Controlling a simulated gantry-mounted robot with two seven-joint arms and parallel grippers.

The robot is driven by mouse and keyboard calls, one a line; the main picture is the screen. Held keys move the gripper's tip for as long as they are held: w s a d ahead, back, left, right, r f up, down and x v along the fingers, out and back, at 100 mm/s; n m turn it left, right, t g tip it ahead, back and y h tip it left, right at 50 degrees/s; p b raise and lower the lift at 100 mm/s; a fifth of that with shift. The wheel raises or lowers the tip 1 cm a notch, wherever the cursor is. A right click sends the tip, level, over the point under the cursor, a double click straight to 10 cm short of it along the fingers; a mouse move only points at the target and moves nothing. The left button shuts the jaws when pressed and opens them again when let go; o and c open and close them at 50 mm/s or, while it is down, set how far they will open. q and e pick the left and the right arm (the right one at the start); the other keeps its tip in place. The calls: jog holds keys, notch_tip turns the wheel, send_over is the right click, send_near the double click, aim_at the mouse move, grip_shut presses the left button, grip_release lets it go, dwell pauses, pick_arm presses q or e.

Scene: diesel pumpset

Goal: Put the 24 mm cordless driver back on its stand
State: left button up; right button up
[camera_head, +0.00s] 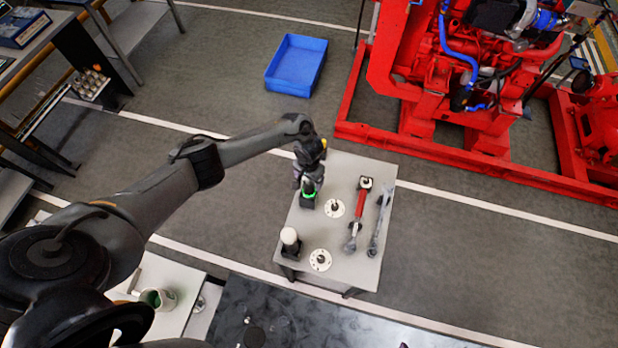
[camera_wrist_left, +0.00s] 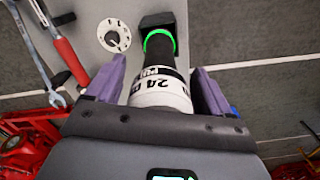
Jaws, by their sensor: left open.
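The 24 mm cordless driver (camera_head: 309,184) is at the left side of the small grey table. In the left wrist view its white body (camera_wrist_left: 160,88) is marked 24, and its black nose bears a lit green ring. The nose meets the black block of the stand (camera_wrist_left: 170,20), also visible in the head view (camera_head: 307,203); how deep it sits is hidden. My left gripper (camera_wrist_left: 157,82) is open, with one purple finger on each side of the driver's body and gaps showing. In the head view the left gripper (camera_head: 305,173) partly covers the driver. My right gripper is not in view.
The table (camera_head: 345,180) also carries a red-handled wrench (camera_head: 360,206), a grey spanner (camera_head: 381,215), two white discs (camera_head: 334,208) (camera_head: 320,260) and a white-topped black piece (camera_head: 289,238). A blue crate (camera_head: 296,66) and the red pumpset (camera_head: 440,80) stand beyond, with clear floor between.

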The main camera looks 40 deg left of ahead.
pick_arm(q)
notch_tip(320, 180, up, 10)
jog(key=shift+f+p, duration=0.1)
jog(key=shift+p, duration=0.85)
jog(key=shift+r, duration=0.5)
